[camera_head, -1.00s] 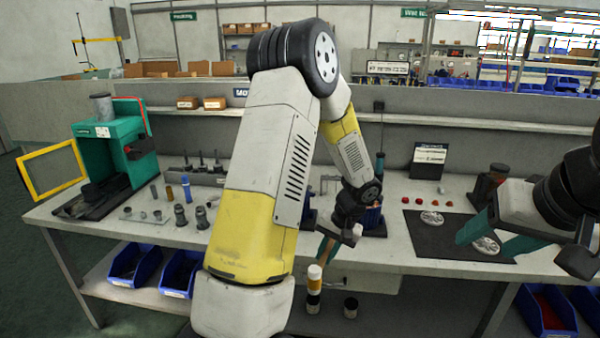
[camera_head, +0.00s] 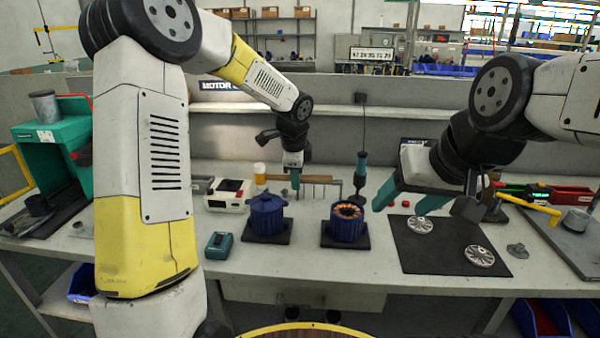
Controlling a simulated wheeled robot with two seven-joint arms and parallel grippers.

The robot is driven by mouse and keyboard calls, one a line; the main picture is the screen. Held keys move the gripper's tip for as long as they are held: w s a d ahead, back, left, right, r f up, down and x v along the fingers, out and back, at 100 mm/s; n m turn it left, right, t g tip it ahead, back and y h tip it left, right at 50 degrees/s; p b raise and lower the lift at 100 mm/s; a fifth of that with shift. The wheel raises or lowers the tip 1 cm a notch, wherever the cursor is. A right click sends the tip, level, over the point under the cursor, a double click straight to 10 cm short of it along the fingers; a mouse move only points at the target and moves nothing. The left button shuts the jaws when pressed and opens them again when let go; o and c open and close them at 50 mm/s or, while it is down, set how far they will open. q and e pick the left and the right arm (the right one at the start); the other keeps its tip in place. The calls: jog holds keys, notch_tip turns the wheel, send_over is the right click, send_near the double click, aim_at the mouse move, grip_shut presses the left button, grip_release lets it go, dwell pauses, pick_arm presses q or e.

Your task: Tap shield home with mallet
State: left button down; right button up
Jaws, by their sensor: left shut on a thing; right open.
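My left gripper (camera_head: 295,181) is shut on the handle of the mallet, behind the two motors. The mallet's pale head with an orange-brown band (camera_head: 260,172) shows to its left, and the handle (camera_head: 318,178) runs to the right, roughly level. A blue motor housing (camera_head: 267,214) stands on a dark pad. A second blue motor housing (camera_head: 346,222), with copper windings showing on top, stands on another pad. Two round silver shields, a rear one (camera_head: 420,225) and a front one (camera_head: 480,256), lie on the black mat (camera_head: 432,258). My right gripper (camera_head: 399,210) is open and empty over the mat's back left.
A white device (camera_head: 228,195) and a small teal box (camera_head: 219,244) stand left of the motors. A yellow-handled tool (camera_head: 528,205) and a grey tray lie at the right. The bench front is clear.

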pick_arm(q)
jog(key=shift+f, duration=2.15)
jog(key=shift+f, duration=0.1)
jog(key=shift+r, duration=1.75)
